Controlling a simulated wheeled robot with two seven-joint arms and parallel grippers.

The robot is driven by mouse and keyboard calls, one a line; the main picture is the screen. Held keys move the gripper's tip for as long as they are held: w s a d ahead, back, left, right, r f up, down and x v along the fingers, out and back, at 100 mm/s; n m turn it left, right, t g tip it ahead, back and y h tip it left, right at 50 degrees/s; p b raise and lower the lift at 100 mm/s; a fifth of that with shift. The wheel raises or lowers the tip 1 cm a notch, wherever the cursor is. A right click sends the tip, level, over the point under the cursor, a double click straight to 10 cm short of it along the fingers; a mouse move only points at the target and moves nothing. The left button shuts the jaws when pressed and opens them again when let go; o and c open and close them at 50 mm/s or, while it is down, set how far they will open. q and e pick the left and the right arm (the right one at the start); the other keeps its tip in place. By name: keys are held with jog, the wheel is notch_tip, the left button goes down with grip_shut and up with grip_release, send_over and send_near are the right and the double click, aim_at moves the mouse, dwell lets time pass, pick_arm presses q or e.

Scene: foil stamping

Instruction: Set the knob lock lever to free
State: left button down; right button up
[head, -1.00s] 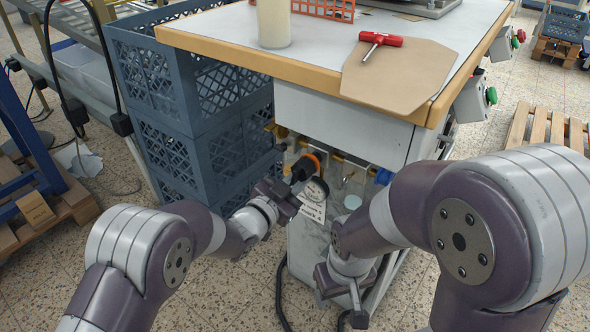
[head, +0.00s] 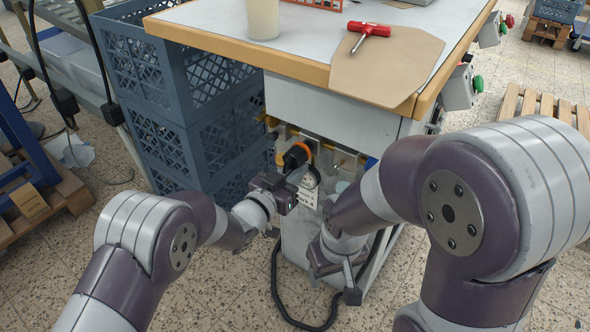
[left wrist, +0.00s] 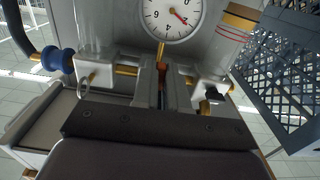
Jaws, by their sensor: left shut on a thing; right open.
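In the head view a black knob with an orange ring (head: 297,155) sticks out from the front of the press cabinet. My left gripper (head: 285,188) is just below it, in front of a round gauge (head: 312,179) that it partly hides. In the left wrist view my left gripper (left wrist: 161,88) is shut on a narrow orange-red piece, which seems to be the knob lock lever (left wrist: 162,74). Mostly hidden by the fingers, its setting cannot be told. The gauge dial (left wrist: 170,14) is behind. My right gripper (head: 350,284) is open and empty, low before the cabinet.
Clear bowls with brass fittings flank my left fingers in the left wrist view. A black lever (left wrist: 213,95) sits to the right. Blue crates (head: 190,120) stand left of the cabinet. A red-handled tool (head: 368,29) lies on the tabletop. A black hose (head: 276,285) hangs below.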

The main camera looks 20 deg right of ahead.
pick_arm(q)
jog(key=c, duration=1.2)
grip_release()
jog(key=shift+o, duration=0.2)
jog(key=p+v, duration=0.3)
jog(key=v, duration=0.9)
jog(key=shift+s+a, duration=0.3)
